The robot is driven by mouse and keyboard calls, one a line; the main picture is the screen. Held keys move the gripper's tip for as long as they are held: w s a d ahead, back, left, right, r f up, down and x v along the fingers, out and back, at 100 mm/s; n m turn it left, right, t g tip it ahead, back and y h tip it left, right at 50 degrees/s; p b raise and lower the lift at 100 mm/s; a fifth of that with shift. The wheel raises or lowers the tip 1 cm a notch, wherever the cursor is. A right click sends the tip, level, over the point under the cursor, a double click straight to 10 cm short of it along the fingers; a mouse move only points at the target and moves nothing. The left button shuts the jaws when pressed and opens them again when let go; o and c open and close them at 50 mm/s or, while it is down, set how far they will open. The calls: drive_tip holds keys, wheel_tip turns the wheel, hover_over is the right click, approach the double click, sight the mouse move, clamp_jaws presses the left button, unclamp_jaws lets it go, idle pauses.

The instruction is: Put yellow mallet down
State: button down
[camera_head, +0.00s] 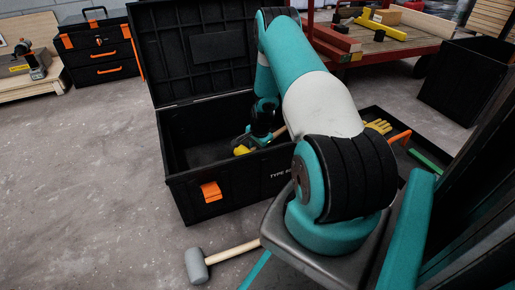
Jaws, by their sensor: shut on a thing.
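My gripper (253,139) is shut on the yellow mallet, at the opening of a large black toolbox (230,195) with its lid raised. The yellow mallet (242,150) shows its yellow head just left of the jaws and a short length of pale wooden handle to the right. My arm hides part of the box's right side and back. I cannot tell whether the mallet touches the box floor or hangs above it.
A grey mallet (196,265) lies on the concrete floor in front of the box. A black tray (438,150) with a yellow glove (378,126) is at right. A red cart (385,48) with battens stands behind. An orange-trimmed black case (100,55) stands back left. Left floor is clear.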

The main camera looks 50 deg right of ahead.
drive_tip(key=shift+f, duration=0.15)
drive_tip(key=c, duration=0.9)
unclamp_jaws()
drive_tip(key=shift+c, duration=0.2)
drive_tip(key=p+v, duration=0.7)
drive_tip(key=v, duration=0.5)
drive_tip(key=shift+p, duration=0.3)
